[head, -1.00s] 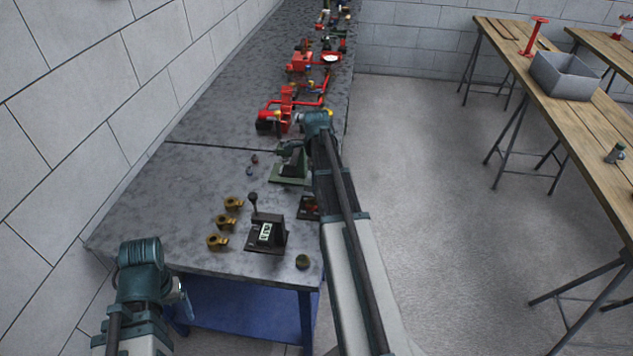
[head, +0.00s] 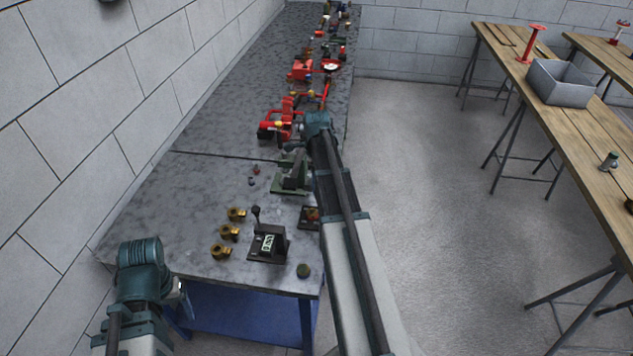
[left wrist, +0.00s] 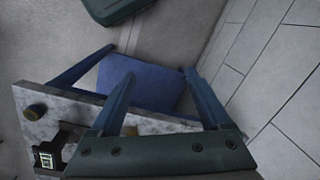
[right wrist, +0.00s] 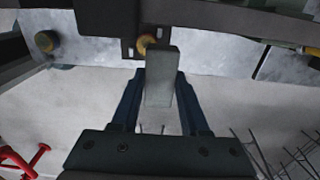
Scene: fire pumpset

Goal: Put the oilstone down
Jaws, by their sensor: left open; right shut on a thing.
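The oilstone is a plain grey block (right wrist: 162,75), seen in the right wrist view. My right gripper (right wrist: 160,82) is shut on it, with a dark blue finger on each side. The block points away from the gripper, and its far end overlaps a dark bracket and the bench edge in that view; whether it touches anything I cannot tell. In the head view my right arm hides the oilstone and its gripper. My left gripper (left wrist: 158,90) is open and empty in the left wrist view, off the near-left corner of the grey bench (head: 180,205).
The bench's left part is bare. Wooden tables with a grey bin (head: 560,85) stand right.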

